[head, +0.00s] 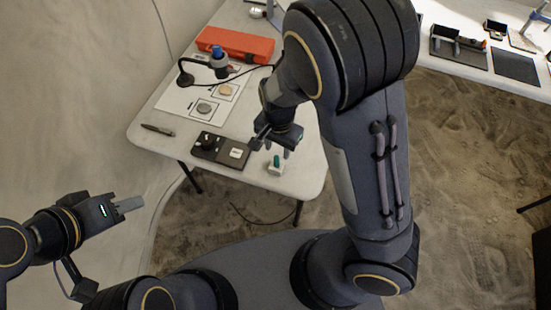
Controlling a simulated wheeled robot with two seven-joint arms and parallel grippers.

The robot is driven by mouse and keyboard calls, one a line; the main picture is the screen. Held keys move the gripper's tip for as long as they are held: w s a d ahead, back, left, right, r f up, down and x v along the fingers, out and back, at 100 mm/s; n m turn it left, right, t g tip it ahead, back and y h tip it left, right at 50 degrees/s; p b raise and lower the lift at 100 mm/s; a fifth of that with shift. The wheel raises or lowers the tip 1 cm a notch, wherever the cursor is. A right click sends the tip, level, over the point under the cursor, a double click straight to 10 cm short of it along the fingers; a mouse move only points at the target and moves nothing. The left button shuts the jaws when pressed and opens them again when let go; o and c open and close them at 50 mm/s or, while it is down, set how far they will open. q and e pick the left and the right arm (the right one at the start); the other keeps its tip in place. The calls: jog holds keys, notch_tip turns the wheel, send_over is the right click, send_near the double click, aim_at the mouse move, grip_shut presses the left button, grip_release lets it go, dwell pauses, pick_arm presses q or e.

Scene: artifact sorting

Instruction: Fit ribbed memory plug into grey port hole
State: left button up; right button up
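My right gripper (274,149) points down over the near right part of the white table. Its fingertips look apart. A small white block with a teal upright part (276,163) sits on the table just below them; I cannot tell whether this is the ribbed memory plug or whether a finger touches it. I cannot make out a grey port hole. My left gripper (130,205) is off the table at the left, empty, its fingers seen edge-on.
An orange case (235,45) lies at the back of the table (160,113). A black lamp-like device with a cable (186,77) stands over white sheets with two round stones (205,108). A dark pen-like tool (158,130) lies at the left edge. Another table stands at the far right.

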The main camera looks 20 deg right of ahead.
aim_at(277, 157)
jog(key=f, duration=0.5)
jog(key=w+f, duration=0.1)
jog(key=f, duration=0.2)
jog(key=shift+c, duration=0.2)
grip_shut()
